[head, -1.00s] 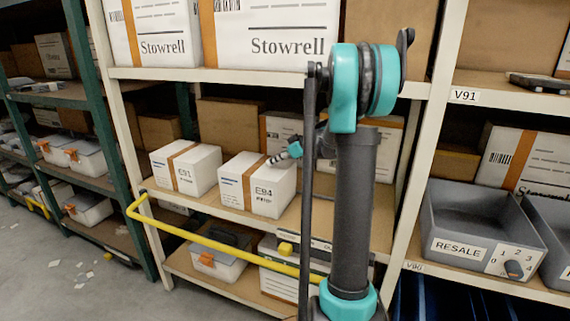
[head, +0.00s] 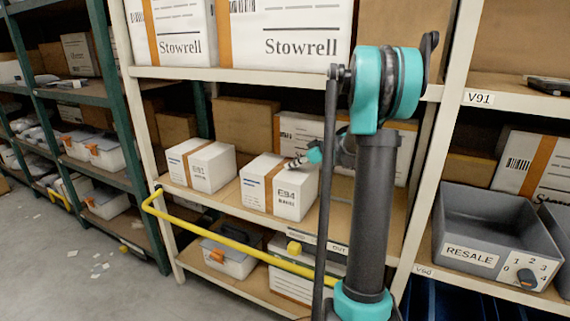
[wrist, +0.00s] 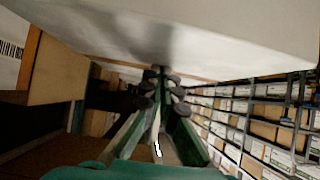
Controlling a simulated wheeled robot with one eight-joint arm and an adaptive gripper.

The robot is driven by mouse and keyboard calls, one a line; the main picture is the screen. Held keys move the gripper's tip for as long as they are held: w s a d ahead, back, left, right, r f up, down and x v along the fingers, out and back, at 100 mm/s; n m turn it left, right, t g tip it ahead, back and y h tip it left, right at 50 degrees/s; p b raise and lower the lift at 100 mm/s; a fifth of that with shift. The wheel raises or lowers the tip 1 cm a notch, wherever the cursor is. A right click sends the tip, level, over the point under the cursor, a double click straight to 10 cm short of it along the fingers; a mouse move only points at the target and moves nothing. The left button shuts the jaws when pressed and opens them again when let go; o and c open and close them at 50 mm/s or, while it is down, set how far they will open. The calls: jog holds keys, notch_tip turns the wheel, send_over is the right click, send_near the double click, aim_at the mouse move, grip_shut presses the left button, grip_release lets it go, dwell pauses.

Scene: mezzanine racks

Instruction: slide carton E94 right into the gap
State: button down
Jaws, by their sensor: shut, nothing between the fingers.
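Carton E94 (head: 294,200) is a white box with an orange tape strip. It stands upright on the middle shelf board (head: 232,211) in the head view. Carton E91 (head: 209,170) stands to its left, with a narrow space between them. My gripper (head: 288,164) is shut and empty, at the upper right edge of E94; I cannot tell whether it touches. In the wrist view the shut fingers (wrist: 160,78) sit close below a large pale surface, probably the carton. The shelf to the right of E94 is partly hidden by my arm.
A yellow rail (head: 225,243) runs in front of the shelf. A cream rack post (head: 428,165) bounds the bay on the right. Brown boxes (head: 247,124) stand behind the cartons. A grey RESALE bin (head: 485,225) sits in the right bay.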

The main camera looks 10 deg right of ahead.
jog(key=s+d, duration=1.1)
jog(key=d, duration=0.5)
jog(key=shift+s+f, duration=0.25)
jog(key=shift+f, duration=0.05)
